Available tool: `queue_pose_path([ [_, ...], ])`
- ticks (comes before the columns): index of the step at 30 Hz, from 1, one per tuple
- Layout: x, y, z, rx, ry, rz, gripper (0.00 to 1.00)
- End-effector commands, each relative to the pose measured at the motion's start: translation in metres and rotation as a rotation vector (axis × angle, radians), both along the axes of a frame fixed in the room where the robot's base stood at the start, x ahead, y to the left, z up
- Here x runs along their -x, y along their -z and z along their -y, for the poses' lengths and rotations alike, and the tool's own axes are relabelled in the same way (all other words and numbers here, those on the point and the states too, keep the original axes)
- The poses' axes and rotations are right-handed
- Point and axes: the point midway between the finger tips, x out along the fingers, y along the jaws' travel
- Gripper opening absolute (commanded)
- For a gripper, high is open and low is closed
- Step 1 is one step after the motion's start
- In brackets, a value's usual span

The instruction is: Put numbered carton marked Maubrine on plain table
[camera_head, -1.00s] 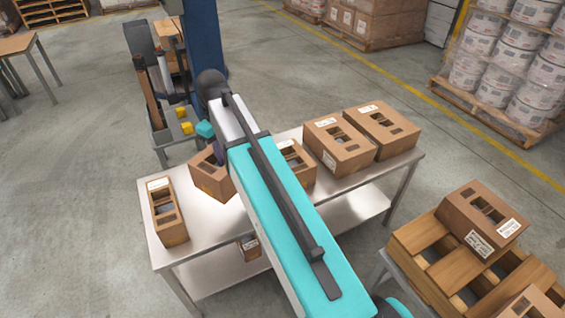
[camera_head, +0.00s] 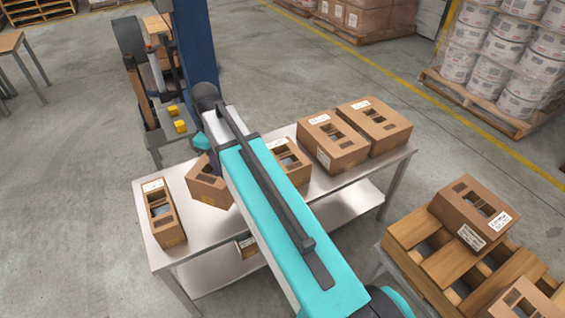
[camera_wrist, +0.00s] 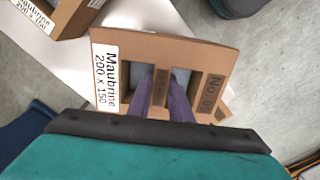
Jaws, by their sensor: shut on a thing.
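The numbered carton (camera_wrist: 165,50), brown with openings in its face, fills the middle of the wrist view. Its white label reads Maubrine 200 x 150, and a No mark shows at its right end. My gripper (camera_wrist: 163,88) is shut on this carton, its fingers reaching into the openings. In the head view the held carton (camera_head: 203,190) shows tilted beside my arm, over the steel table (camera_head: 205,240); my arm hides part of it and the fingertips. I cannot tell whether it touches the tabletop. A wooden-topped table (camera_head: 10,42) stands at the far left edge, partly cut off.
Other cartons stand on the steel table: one at left (camera_head: 165,212), one behind my arm (camera_head: 290,160), two at right (camera_head: 333,143). A slatted wooden stand (camera_head: 425,255) with cartons is at lower right. A blue post (camera_head: 195,45) rises beyond the table. Left floor is clear.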

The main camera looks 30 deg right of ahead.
Motion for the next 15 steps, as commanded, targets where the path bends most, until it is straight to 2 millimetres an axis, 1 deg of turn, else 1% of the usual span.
queue_pose_path([
  [1,0.008,0.002,-0.002,0.0,-0.048,-0.004,0.0],
  [8,0.033,0.032,-0.009,-0.001,-0.306,-0.003,0.0],
  [15,0.065,0.058,-0.016,-0.001,-0.575,-0.004,0.0],
])
